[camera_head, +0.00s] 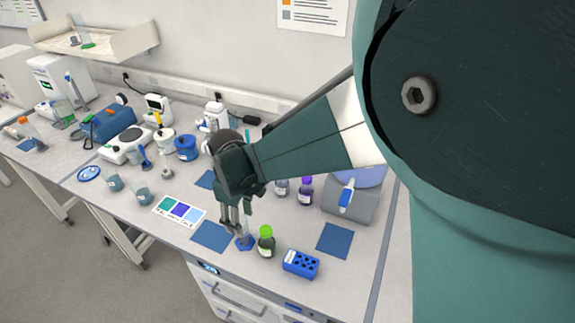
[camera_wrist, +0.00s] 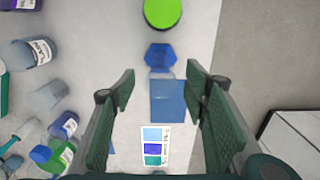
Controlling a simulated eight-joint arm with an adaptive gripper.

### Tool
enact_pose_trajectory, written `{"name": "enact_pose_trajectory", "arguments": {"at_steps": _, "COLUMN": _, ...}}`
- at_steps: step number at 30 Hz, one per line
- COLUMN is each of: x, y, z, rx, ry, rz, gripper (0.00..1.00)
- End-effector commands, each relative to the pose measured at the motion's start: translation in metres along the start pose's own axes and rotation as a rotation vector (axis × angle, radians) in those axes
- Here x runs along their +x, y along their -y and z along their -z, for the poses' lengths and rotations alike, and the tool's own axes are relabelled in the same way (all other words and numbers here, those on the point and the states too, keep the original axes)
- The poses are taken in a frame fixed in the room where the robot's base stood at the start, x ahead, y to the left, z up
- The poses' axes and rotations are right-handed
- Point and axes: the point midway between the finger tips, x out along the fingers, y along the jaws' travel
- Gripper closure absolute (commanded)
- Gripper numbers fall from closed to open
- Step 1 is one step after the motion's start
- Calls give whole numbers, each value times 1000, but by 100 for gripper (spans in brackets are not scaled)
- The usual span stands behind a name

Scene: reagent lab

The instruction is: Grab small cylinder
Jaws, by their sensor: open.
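The small cylinder (camera_head: 240,234) is a clear graduated cylinder with a blue hexagonal base, standing near the bench's front edge. In the wrist view its blue base (camera_wrist: 160,57) lies just beyond the fingertips, centred in the gap. Its clear body is faint and hard to make out. My gripper (camera_head: 233,217) points down at the cylinder, with its fingertips very close to it in the head view. My gripper (camera_wrist: 161,76) shows its two green fingers spread apart with nothing clamped. I cannot tell whether either finger touches the cylinder.
A green-capped bottle (camera_head: 266,242) stands just right of the cylinder, its cap (camera_wrist: 162,13) showing beyond the base. A blue rack (camera_head: 301,264) is farther right. Blue mats (camera_head: 211,237) and a colour card (camera_head: 180,210) lie left. Bottles and beakers stand behind.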

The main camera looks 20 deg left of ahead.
Motion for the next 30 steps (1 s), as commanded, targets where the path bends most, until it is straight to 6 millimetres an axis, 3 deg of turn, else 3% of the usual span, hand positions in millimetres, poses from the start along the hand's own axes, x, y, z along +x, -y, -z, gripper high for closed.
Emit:
{"name": "enact_pose_trajectory", "arguments": {"at_steps": 19, "x": 15, "y": 0, "z": 0, "rx": 0, "ry": 0, "rz": 0, "gripper": 55}}
{"name": "enact_pose_trajectory", "arguments": {"at_steps": 30, "x": 48, "y": 1, "z": 1, "rx": 0, "ry": 0, "rz": 0, "gripper": 55}}
